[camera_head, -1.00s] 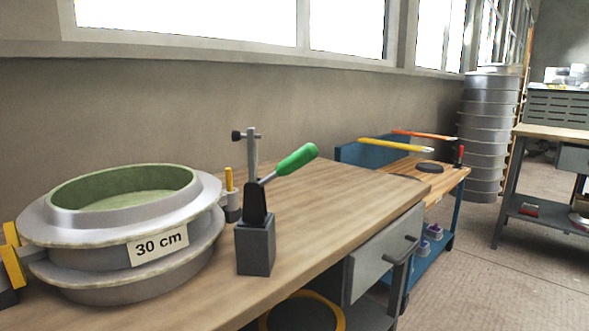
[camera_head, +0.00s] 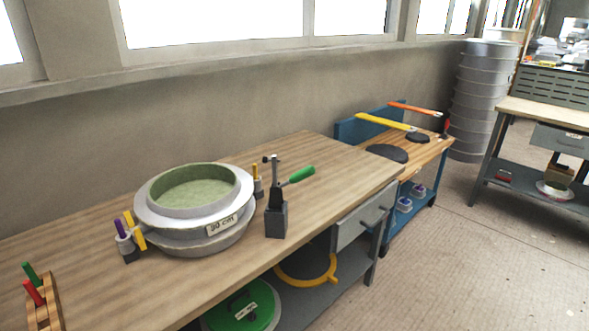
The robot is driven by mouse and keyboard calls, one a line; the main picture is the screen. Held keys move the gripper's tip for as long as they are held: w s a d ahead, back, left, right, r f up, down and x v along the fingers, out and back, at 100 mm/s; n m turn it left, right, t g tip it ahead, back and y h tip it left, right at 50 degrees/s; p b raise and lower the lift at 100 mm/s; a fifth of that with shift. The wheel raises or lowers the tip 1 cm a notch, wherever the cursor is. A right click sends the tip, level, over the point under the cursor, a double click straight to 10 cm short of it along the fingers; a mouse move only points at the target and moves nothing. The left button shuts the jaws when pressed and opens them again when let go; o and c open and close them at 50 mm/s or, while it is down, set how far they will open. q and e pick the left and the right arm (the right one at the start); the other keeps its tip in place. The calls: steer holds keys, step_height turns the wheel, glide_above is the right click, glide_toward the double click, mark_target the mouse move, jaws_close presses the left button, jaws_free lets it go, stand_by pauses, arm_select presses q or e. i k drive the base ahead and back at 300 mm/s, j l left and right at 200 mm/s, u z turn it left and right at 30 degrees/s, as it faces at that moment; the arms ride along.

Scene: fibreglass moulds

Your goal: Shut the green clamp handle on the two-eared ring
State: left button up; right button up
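The green clamp handle (camera_head: 299,175) belongs to a toggle clamp on a dark grey block (camera_head: 276,220) on the wooden bench. The handle slopes up to the right from the clamp's dark body (camera_head: 276,195), and a thin metal post (camera_head: 274,170) stands upright behind it. Left of the block sits a round grey flanged mould (camera_head: 160,212) with a green inside and a "30 cm" label (camera_head: 223,224). A yellow ear piece (camera_head: 255,171) is at its right side and yellow and purple ones (camera_head: 129,222) at its left. Neither gripper is in view.
A wooden rack (camera_head: 43,302) with red and green handles stands at the bench's front left. The bench top (camera_head: 330,165) right of the clamp is clear. Below are a green lid (camera_head: 240,310) and a yellow-rimmed disc (camera_head: 308,272). A blue cart (camera_head: 352,130) stands beyond, with open floor (camera_head: 480,270) at right.

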mark_target(308, 171)
steer(key=l+u, duration=0.1)
steer(key=u, duration=0.3)
steer(key=i+l+u, duration=0.1)
steer(key=u, duration=0.25)
steer(key=l+u, duration=0.15)
steer(key=u, duration=0.25)
steer(key=l+u, duration=0.3)
steer(key=l, duration=0.15)
steer(key=l+u, duration=0.35)
steer(key=l, duration=0.15)
steer(key=k+l, duration=0.1)
steer(key=l, duration=0.2)
steer(key=l+u, duration=0.15)
steer(key=l, duration=0.2)
steer(key=k+l, duration=0.15)
steer(key=l+u, duration=0.05)
steer(key=l, duration=0.1)
